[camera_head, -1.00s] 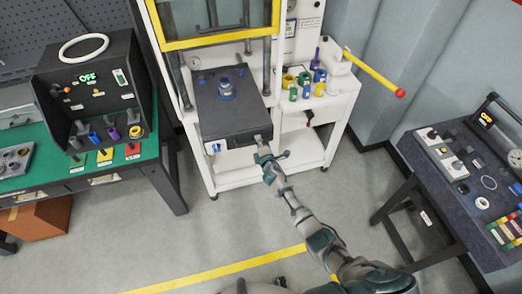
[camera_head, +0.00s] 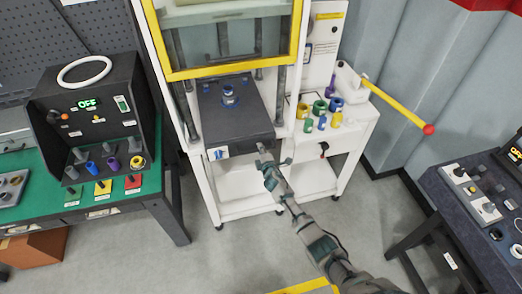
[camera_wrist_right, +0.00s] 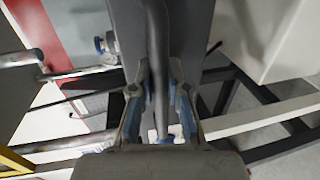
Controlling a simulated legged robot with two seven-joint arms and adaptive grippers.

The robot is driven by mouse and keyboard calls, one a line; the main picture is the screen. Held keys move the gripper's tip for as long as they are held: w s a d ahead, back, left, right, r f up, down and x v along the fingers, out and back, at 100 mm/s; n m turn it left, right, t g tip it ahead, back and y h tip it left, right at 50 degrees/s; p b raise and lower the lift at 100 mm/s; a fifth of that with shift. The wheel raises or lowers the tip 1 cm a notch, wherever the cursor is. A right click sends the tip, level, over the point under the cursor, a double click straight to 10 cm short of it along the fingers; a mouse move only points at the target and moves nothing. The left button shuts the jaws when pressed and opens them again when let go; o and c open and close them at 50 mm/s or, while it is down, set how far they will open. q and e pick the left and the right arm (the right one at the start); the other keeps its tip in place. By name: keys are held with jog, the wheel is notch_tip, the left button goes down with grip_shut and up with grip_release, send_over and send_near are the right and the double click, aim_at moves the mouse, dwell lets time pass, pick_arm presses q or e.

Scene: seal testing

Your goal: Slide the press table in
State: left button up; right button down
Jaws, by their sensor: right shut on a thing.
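The press table (camera_head: 245,127) is a dark grey slab in the white press, partly under the yellow-edged guard and partly sticking out at the front. A blue round fixture (camera_head: 229,95) stands on it. My right gripper (camera_head: 266,158) is at the front right corner of the table. In the right wrist view, the fingers of my right gripper (camera_wrist_right: 160,100) are closed around a dark bar (camera_wrist_right: 157,50), which appears to be the table's handle. The head view hides most of this grip. My left gripper is not in view.
The yellow-edged guard (camera_head: 225,70) is raised above the table, between the press columns. A yellow lever with a red knob (camera_head: 400,105) juts out at the right. Coloured seals (camera_head: 320,107) sit on the white side shelf. Benches stand left and right, with open floor between.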

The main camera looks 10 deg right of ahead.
jog(key=shift+f, duration=0.15)
jog(key=c, duration=1.4)
grip_release()
jog(key=shift+c, duration=0.2)
jog(key=o, duration=0.3)
jog(key=shift+w, duration=0.1)
jog(key=shift+w+f, duration=0.1)
jog(key=shift+w, duration=0.05)
jog(key=shift+s+d+r, duration=0.1)
jog(key=shift+s+r, duration=0.1)
jog(key=shift+s, duration=0.3)
jog(key=v, duration=1.1)
jog(key=shift+w+f, duration=0.1)
jog(key=shift+f, duration=0.05)
